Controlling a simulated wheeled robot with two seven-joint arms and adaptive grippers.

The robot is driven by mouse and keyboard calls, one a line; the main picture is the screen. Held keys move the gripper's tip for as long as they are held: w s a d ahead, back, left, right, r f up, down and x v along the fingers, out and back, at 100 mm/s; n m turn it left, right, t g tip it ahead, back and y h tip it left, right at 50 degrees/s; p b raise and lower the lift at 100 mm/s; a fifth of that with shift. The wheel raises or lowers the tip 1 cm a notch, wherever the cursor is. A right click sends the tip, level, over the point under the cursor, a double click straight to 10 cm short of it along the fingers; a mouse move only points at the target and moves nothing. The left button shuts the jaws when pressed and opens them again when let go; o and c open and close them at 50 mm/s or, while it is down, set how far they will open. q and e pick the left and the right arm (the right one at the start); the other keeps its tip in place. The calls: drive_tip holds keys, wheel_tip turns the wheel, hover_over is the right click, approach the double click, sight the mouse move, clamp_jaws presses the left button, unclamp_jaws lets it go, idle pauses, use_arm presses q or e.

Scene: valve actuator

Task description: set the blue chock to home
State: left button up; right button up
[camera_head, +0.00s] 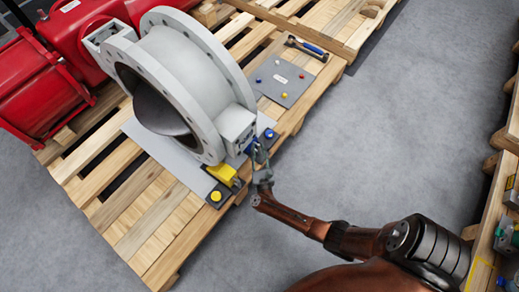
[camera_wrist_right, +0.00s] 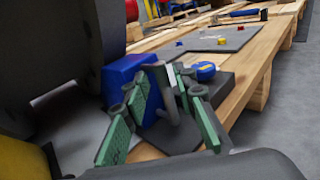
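The blue chock (camera_head: 250,148) stands on the pallet by the foot of the grey valve body (camera_head: 190,75), mostly behind my gripper. In the right wrist view the blue chock (camera_wrist_right: 122,72) is a blue block with a grey upright handle (camera_wrist_right: 172,100) in front. My right gripper (camera_head: 257,158) is at the chock. Its green-padded fingers (camera_wrist_right: 165,92) stand on either side of the handle; I cannot tell whether both pads press on it. A round blue button (camera_wrist_right: 205,70) sits on a dark plate beside the chock. My left gripper is not in view.
A yellow chock (camera_head: 222,174) and yellow button (camera_head: 215,196) sit on a dark plate nearby. A grey panel (camera_head: 280,80) with small coloured knobs and a hammer-like tool (camera_head: 307,47) lie farther back. The red actuator (camera_head: 60,75) stands left. Grey floor is clear at right.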

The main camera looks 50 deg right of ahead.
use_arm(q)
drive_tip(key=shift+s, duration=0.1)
use_arm(e)
drive_tip(key=shift+s+a, duration=0.15)
drive_tip(key=shift+s, duration=0.05)
drive_tip(key=v, duration=1.1)
drive_tip(key=shift+s+a, duration=0.2)
drive_tip(key=shift+s, duration=0.1)
